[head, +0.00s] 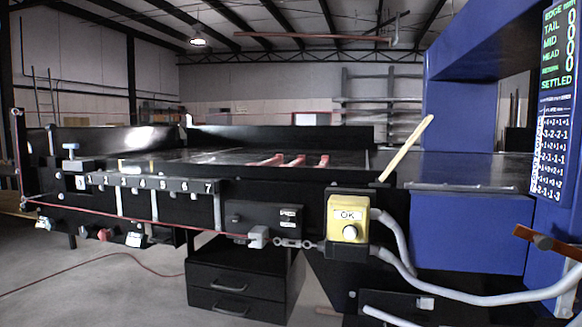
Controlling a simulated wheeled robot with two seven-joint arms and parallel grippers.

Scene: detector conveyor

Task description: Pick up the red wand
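A reddish-brown bar (552,244) shows at the right edge, in front of the blue housing, with a dark round piece across it. It is the most wand-like red thing here, but I cannot tell for sure that it is the red wand. Short red bars (293,161) lie on the black conveyor bed in the middle; they look flat and stubby. A pale yellow stick (406,149) leans up and to the right at the bed's near edge. Neither of my grippers is visible in the head view.
A yellow OK button box (349,219) sits on the bed's front, with grey hoses (400,255) running right. A numbered rail (150,184) and a red cord (140,223) cross the front. A blue machine housing (470,232) with a display (559,105) stands at right. Black drawers (237,283) stand below.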

